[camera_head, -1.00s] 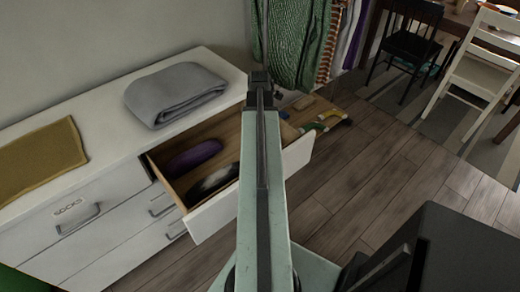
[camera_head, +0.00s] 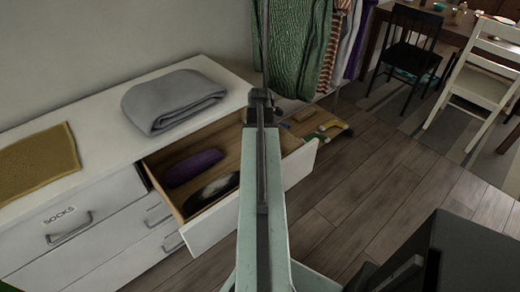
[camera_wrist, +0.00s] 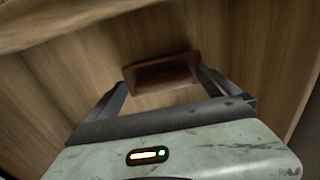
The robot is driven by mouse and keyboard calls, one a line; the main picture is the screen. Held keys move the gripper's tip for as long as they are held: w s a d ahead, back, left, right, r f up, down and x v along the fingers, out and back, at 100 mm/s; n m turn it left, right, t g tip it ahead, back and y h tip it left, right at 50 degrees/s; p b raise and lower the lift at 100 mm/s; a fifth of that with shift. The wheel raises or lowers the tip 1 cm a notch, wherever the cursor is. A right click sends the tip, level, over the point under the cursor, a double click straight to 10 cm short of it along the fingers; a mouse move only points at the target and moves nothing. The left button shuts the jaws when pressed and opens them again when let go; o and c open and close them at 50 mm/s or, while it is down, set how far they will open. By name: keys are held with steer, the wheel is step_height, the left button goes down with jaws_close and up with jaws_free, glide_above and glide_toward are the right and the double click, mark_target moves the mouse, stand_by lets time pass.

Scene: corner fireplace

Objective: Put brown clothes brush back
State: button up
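The brown clothes brush (camera_wrist: 160,73) shows in the camera_wrist view as a small reddish-brown wooden block. It sits between the fingertips of my gripper (camera_wrist: 160,76), which appear to touch its two ends. Pale wood boards lie behind and around it. In the camera_head view my arm runs up the middle and hides the gripper's fingers and the brush. My wrist is over the far part of the open white drawer (camera_head: 211,226). In that drawer lie a purple item (camera_head: 194,167) and a dark and white item (camera_head: 213,190).
A grey folded cloth (camera_head: 173,100) and a mustard cloth (camera_head: 38,163) lie on the white dresser top (camera_head: 108,135). Green clothes (camera_head: 297,50) hang behind my arm. Small items (camera_head: 330,131) lie right of the drawer. Chairs (camera_head: 488,70) and open floor are at right.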

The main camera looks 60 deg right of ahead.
steer(key=shift+r, duration=0.1)
step_height(320, 180, up, 12)
steer(key=p, duration=1.2)
